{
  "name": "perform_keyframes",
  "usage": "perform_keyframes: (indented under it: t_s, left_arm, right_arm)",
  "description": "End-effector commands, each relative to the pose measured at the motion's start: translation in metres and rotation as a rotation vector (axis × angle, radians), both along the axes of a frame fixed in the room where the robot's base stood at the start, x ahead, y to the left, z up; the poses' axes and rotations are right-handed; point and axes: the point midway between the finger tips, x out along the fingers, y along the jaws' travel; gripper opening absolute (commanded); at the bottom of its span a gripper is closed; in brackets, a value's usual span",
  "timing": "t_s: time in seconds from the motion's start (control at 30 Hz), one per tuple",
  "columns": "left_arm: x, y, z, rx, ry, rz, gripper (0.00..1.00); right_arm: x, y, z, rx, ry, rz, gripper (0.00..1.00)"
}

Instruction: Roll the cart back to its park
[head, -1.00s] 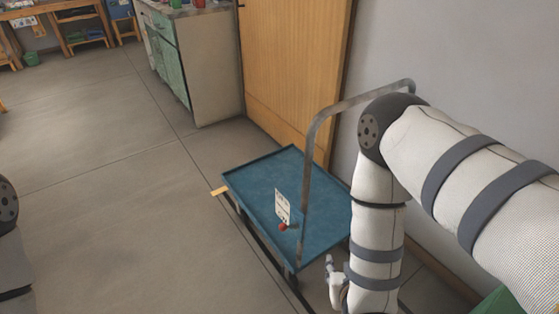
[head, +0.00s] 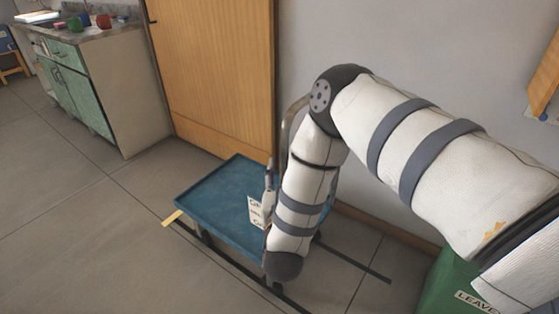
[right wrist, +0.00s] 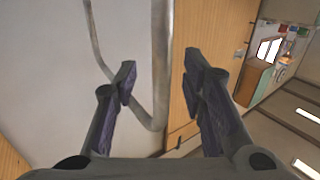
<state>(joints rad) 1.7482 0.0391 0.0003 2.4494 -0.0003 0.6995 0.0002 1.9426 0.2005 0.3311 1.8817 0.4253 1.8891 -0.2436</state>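The cart (head: 203,188) is a low blue tray on a frame, standing by the wooden door. Its grey tube handle (head: 287,122) rises at its right end, mostly hidden behind my right arm. My right gripper (head: 268,182) is over the cart's right part, largely hidden by the forearm. In the right wrist view my right gripper (right wrist: 159,72) is open. The handle (right wrist: 161,60) shows between and beyond its two fingers, with no visible contact. A white printed card (head: 255,212) stands on the tray. My left gripper is out of view.
Black floor tape (head: 355,263) and a yellow strip (head: 172,218) lie around the cart. The door (head: 215,70) and wall are close behind. A green bin (head: 447,285) stands at lower right, a green cabinet (head: 80,90) at upper left. The floor at left is clear.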

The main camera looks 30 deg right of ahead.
Motion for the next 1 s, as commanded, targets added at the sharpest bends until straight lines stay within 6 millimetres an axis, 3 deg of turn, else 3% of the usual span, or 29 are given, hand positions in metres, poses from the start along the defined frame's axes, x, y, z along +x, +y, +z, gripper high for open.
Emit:
perform_keyframes:
  t_s: [0.2, 0.53, 0.7, 1.0]
  left_arm:
    - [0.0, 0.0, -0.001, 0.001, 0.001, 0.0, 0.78]
    - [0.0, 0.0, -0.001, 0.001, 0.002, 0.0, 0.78]
    - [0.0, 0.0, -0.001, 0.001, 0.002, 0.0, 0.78]
    - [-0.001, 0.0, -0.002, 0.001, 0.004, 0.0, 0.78]
  right_arm:
    - [0.031, -0.02, 0.006, 0.001, -0.011, 0.0, 0.38]
    - [0.037, -0.024, 0.007, 0.001, -0.01, 0.001, 0.38]
    - [0.037, -0.023, 0.007, 0.001, -0.01, 0.002, 0.0]
    - [0.038, -0.023, 0.006, 0.001, -0.009, 0.001, 0.0]
